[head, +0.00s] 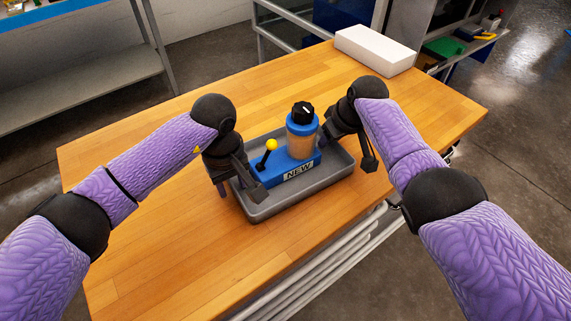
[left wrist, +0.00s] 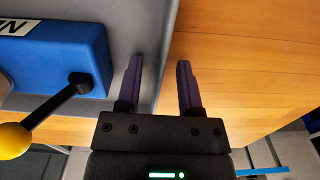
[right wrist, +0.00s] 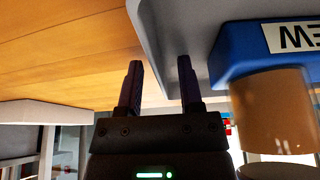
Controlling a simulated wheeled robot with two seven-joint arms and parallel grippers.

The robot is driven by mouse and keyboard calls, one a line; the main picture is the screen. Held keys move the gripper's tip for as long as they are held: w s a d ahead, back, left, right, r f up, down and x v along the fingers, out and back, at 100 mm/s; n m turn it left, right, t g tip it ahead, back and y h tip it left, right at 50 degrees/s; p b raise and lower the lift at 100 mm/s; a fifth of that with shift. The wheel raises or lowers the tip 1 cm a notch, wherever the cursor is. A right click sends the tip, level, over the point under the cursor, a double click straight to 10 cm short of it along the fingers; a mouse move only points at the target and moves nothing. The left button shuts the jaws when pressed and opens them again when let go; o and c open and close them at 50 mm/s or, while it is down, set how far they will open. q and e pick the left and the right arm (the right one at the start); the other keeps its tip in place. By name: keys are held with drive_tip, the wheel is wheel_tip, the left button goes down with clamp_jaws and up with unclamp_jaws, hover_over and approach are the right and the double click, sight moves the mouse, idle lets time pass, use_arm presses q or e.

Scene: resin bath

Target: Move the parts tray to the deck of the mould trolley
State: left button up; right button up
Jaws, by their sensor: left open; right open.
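The parts tray (head: 300,194) is a shallow grey tray lying on the wooden tabletop. It holds a blue unit (head: 300,176) labelled NEW, with a yellow-knobbed lever (head: 271,145) and an amber jar (head: 301,137) with a black knob. My left gripper (head: 239,190) is open at the tray's left end; in the left wrist view its fingers (left wrist: 161,75) lie on either side of the tray's edge. My right gripper (head: 348,148) is open at the right end; in the right wrist view its fingers (right wrist: 160,75) also straddle the edge. I cannot identify the mould trolley with certainty.
A white box (head: 375,49) lies at the tabletop's far right corner. The wooden top (head: 150,245) is bare around the tray. A grey shelf (head: 85,86) stands at the far left. A metal frame and a bench with green and yellow items (head: 445,46) stand beyond the table.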

use_arm(q)
clamp_jaws()
use_arm(e)
clamp_jaws()
use_arm(q)
drive_tip(key=shift+r, duration=0.1)
use_arm(e)
drive_tip(key=shift+r, duration=0.1)
idle(0.8)
